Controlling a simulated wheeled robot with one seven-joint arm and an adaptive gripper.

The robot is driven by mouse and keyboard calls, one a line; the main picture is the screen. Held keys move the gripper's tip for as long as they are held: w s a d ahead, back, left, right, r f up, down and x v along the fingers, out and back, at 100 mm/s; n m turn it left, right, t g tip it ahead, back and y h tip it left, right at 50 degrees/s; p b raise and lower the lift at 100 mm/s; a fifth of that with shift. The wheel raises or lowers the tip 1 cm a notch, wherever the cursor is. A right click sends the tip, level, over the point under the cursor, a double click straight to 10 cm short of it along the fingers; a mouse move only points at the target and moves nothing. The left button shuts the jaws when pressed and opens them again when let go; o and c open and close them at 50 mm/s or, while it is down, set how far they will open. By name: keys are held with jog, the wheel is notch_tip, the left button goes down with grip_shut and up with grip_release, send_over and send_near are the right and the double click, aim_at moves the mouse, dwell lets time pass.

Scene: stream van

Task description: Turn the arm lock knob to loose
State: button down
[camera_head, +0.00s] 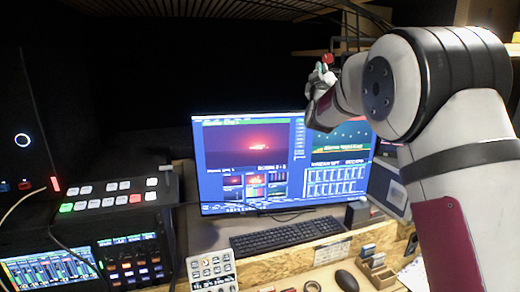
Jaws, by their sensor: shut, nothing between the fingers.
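My gripper (322,72) is raised in the upper middle of the head view, above and in front of the monitor's top right. It is small in the picture, shut, and holds nothing that I can make out. A small red round knob-like piece (327,58) shows right at the fingertips. I cannot tell whether the fingers touch it, or which way it is turned. It may be the arm lock knob, but the arm it would belong to is lost in the dark background. My own arm fills the right side and hides what is behind it.
A wide monitor (240,190) stands behind a black keyboard (287,236) on the desk. A switcher panel (115,196) and an audio mixer (50,270) are at the left. A wire shelf (425,47) runs along the upper right. A mouse (347,281) lies in front.

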aim_at(328, 58)
jog(key=w+d+b, duration=0.3)
jog(key=w, duration=0.2)
jog(key=shift+w+f+b, duration=0.2)
jog(key=shift+f+b, duration=0.1)
jog(key=shift+f, duration=0.1)
dwell(0.4)
jog(key=shift+r, duration=0.45)
dwell(0.8)
jog(key=shift+s+d+r+b, duration=0.3)
jog(key=shift+d+b, duration=0.2)
jog(key=shift+b, duration=0.25)
